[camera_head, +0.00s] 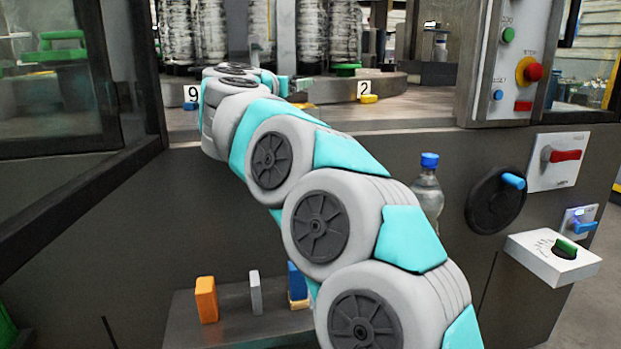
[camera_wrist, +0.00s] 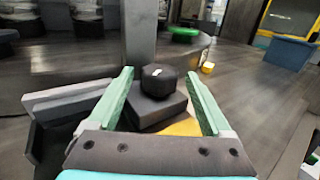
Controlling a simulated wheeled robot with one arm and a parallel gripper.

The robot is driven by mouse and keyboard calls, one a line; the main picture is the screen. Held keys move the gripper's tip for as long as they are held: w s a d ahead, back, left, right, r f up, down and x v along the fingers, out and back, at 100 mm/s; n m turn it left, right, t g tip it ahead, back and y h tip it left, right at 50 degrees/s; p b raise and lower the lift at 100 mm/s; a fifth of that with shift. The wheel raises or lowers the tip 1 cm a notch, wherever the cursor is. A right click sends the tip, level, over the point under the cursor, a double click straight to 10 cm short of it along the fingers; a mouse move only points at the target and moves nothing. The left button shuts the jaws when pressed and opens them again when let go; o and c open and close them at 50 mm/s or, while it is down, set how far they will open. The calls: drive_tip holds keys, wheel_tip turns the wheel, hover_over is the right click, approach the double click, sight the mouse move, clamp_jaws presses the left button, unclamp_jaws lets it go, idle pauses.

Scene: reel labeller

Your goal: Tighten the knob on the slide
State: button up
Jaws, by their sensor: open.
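The black knob (camera_wrist: 159,79) has a small white mark on top and sits on a dark grey block, the slide (camera_wrist: 158,108), in the wrist view. A yellow piece (camera_wrist: 182,127) shows below the slide. My gripper (camera_wrist: 160,74) has two green fingers spread wide, one on each side of the knob in the picture. They are apart from it, with a gap on both sides. In the head view my arm reaches into the machine and hides the knob; a yellow piece (camera_head: 303,105) shows beside its end.
A grey post (camera_wrist: 139,40) stands behind the knob. Light grey plates (camera_wrist: 68,100) are at the left. A green disc (camera_wrist: 184,34) and a small yellow block (camera_wrist: 207,67) lie beyond. A blue-capped bottle (camera_head: 428,190) stands beside my arm in the head view.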

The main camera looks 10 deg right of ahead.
drive_tip(key=shift+s+d+r+n+t+y+p, duration=0.15)
drive_tip(key=shift+n+t+y+p, duration=0.45)
drive_tip(key=shift+n+y, duration=0.7)
drive_tip(key=shift+w+d+f+n+t+y+p, duration=0.1)
drive_tip(key=shift+d+n+t+y+p, duration=0.2)
drive_tip(key=shift+n+t+y, duration=0.95)
drive_tip(key=shift+g+y, duration=0.45)
drive_tip(key=shift+y, duration=0.8)
drive_tip(key=shift+n+y, duration=0.55)
drive_tip(key=shift+y, duration=0.25)
drive_tip(key=n+y+b, duration=0.1)
drive_tip(key=b, duration=0.1)
drive_tip(key=f+y+b, duration=0.1)
drive_tip(key=shift+d+n+y+b, duration=0.15)
drive_tip(key=shift+n+y+b, duration=0.2)
drive_tip(key=shift+n+y, duration=0.05)
drive_tip(key=b, duration=0.1)
drive_tip(key=n+y+b, duration=0.1)
drive_tip(key=b, duration=0.1)
drive_tip(key=shift+r+y, duration=0.25)
drive_tip(key=shift+y, duration=0.05)
